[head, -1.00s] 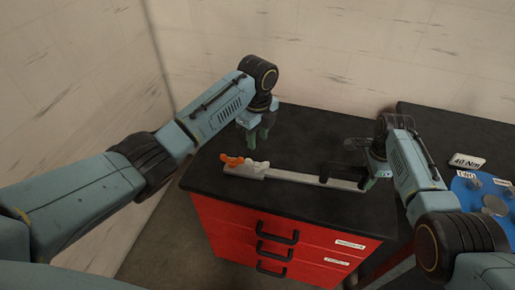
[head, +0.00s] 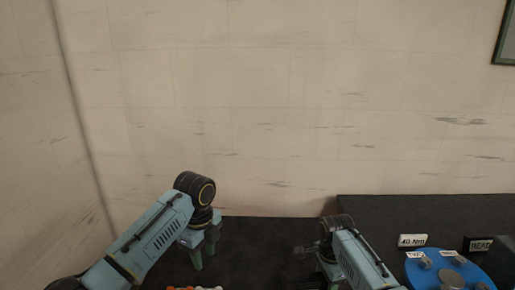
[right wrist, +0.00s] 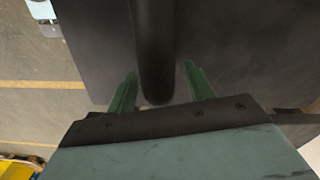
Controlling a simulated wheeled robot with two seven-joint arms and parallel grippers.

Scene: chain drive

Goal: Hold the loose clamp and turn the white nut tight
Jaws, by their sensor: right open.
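An orange piece (head: 179,288) and a white piece (head: 208,288) show at the bottom edge of the head view, mostly cut off. I cannot tell the clamp and nut apart there. My left gripper (head: 204,258) points down above the black top just behind them, its green fingers apart and empty. My right gripper (head: 318,262) is further right, its fingers mostly hidden by its arm in the head view. In the right wrist view my right gripper (right wrist: 159,72) is open, with a dark rounded bar (right wrist: 154,45) between its two green fingers, not clamped.
The black worktop (head: 258,240) is bare between the arms. A second black top at the right carries a "40 Nm" plate (head: 412,240), a "READ" plate (head: 481,244) and a blue round board (head: 425,277) with metal pieces. A pale wall stands behind.

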